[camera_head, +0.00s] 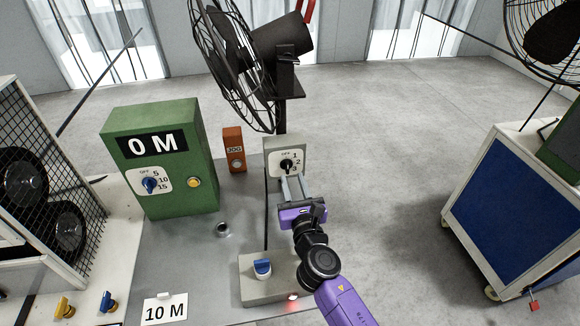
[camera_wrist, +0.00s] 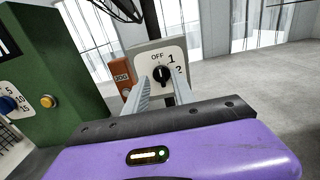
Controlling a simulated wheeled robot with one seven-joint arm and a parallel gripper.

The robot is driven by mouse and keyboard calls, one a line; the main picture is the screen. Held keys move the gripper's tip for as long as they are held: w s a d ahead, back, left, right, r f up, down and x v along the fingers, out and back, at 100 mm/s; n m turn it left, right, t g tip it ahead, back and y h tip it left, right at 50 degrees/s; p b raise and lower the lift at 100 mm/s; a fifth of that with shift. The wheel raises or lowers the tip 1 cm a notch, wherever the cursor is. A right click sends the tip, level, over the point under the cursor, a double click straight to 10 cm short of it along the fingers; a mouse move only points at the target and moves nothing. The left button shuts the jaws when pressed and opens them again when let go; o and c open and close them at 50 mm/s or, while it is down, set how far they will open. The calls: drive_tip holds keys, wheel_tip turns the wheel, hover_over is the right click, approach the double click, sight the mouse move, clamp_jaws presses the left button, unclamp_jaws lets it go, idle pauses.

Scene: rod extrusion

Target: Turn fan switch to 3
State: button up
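The fan switch is a black knob (camera_wrist: 162,74) on a pale plate marked OFF, 1 and 2 in the wrist view; the right finger hides where 3 would be. The knob looks roughly upright, its mark toward OFF. In the head view the switch box (camera_head: 272,149) is on the post below the black fan (camera_head: 232,62). My gripper (camera_head: 292,180) is open, in front of the switch. In the wrist view its two fingers (camera_wrist: 161,82) appear on either side of the knob with gaps; I cannot tell whether the tips reach its depth.
A green box (camera_head: 172,195) with a dial and yellow button stands left, with an orange JOG box (camera_head: 234,150) beside it. A blue-panelled cabinet (camera_head: 520,215) stands right, across open floor.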

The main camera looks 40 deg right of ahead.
sight(288, 165)
drive_tip(key=shift+x, duration=2.8)
drive_tip(key=shift+c, duration=0.4)
clamp_jaws()
